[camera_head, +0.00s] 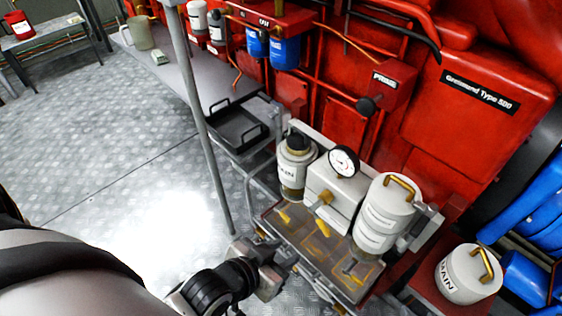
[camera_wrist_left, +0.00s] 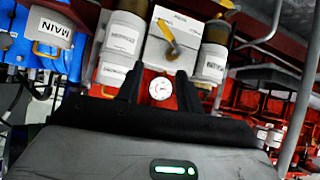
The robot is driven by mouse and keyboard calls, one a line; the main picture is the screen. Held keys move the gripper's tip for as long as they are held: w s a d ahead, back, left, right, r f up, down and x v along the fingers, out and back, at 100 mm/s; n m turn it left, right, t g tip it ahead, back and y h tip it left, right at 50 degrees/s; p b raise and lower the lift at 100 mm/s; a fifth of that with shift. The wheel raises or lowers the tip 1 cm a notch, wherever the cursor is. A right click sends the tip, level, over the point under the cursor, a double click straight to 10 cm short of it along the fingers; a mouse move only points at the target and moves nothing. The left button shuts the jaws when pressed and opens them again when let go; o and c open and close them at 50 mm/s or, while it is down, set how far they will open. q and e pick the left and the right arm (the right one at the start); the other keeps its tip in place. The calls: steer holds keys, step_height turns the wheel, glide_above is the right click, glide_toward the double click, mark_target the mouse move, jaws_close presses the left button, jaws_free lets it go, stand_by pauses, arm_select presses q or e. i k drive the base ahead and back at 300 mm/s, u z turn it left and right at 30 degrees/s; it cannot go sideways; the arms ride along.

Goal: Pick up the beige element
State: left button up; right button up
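A beige cylindrical element marked MAIN (camera_head: 468,274), with a brass handle on top, stands on a red surface at the lower right; it also shows at the upper left of the left wrist view (camera_wrist_left: 52,32). Two more beige canisters, a large one (camera_head: 385,213) with a brass handle and a smaller one (camera_head: 295,165) with a dark cap, stand on the filter unit. The frames do not settle which is the task's element. My left gripper (camera_head: 282,262) is at the unit's front left edge, apart from the canisters. Its fingers (camera_wrist_left: 160,82) are spread and empty. My right gripper is not seen.
The unit has a pressure gauge (camera_head: 343,161) and an amber see-through tray (camera_head: 318,248) with brass fittings. A grey post (camera_head: 198,110) stands left of it. A black tray (camera_head: 237,127) lies on the bench behind. Red machinery fills the back. The metal floor at left is clear.

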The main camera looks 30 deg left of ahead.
mark_target(297, 143)
steer(key=u, duration=0.35)
steer(key=k, duration=0.95)
steer(key=u, duration=1.45)
steer(key=i, duration=1.2)
steer(key=z, duration=0.55)
steer(key=i, duration=0.95)
steer(key=z, duration=0.8)
